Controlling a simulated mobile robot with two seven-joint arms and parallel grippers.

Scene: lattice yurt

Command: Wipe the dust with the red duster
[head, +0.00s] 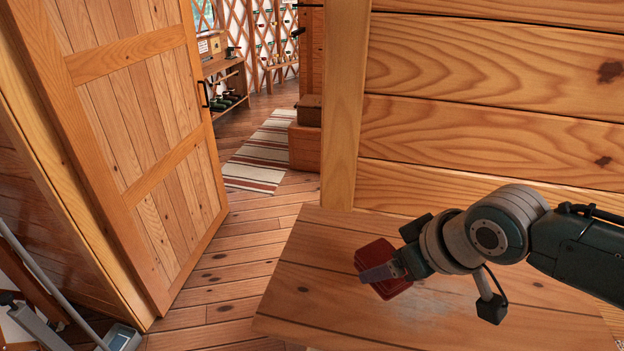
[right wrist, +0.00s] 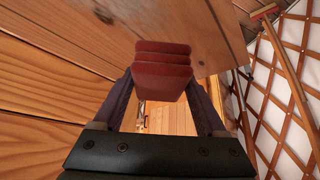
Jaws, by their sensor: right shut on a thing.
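The red duster (head: 378,256) is a dark red block at the wooden table top (head: 330,243), near its middle. My right gripper (head: 388,271) is shut on it, and the arm comes in from the right. In the right wrist view the duster (right wrist: 162,72) sits between the two fingers (right wrist: 162,88), with layered red ridges, close to the wood surface. I cannot tell whether it touches the wood. A pale, hazy dust patch (head: 432,306) shows on the table below and right of the duster, partly hidden by my arm. My left gripper is not in view.
A plank wall (head: 480,100) rises directly behind the table. An open wooden door (head: 135,120) stands at left, with free floor (head: 235,262) between it and the table. Beyond lie a striped rug (head: 262,150) and a wooden shelf (head: 225,78).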

